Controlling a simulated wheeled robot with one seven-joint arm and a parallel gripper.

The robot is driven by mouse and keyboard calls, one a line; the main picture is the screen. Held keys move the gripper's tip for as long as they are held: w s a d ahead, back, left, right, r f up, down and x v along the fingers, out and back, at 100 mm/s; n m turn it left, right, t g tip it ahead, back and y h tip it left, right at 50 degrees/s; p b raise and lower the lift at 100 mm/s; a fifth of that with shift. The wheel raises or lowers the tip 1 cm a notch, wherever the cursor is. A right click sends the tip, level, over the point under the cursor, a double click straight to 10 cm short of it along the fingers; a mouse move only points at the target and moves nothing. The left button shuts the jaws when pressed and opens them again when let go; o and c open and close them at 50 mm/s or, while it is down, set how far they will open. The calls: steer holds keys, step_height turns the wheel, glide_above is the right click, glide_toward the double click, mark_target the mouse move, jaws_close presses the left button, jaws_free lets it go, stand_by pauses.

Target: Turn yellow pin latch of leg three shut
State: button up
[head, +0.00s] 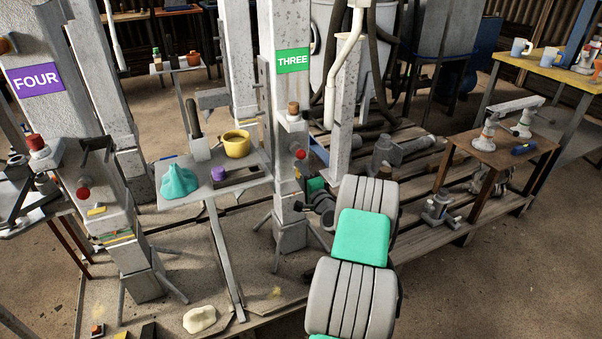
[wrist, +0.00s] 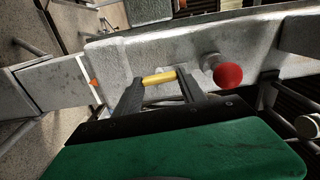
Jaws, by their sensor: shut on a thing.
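Leg three is the grey speckled post (head: 290,215) under the green THREE sign (head: 293,61). Its red ball knob (head: 300,154) sticks out toward me; the knob also shows in the wrist view (wrist: 228,76). My gripper (head: 304,178) is at the leg just below the knob. In the wrist view my gripper's two black fingers (wrist: 160,82) are shut on the yellow pin latch (wrist: 160,77), a short yellow bar spanning between them against the leg's face. In the head view the latch is mostly hidden by my gripper.
Leg four (head: 112,235) stands at left with its own red knob (head: 83,192). A small grey table (head: 240,185) with a yellow mug (head: 236,144) and teal cloth (head: 178,183) stands just left of leg three. A wooden pallet (head: 425,235) lies at right.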

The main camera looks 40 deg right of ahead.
steer(key=shift+m, duration=0.4)
steer(key=o, duration=1.4)
steer(key=shift+c, duration=0.2)
steer(key=p+v, duration=0.1)
steer(key=v, duration=0.7)
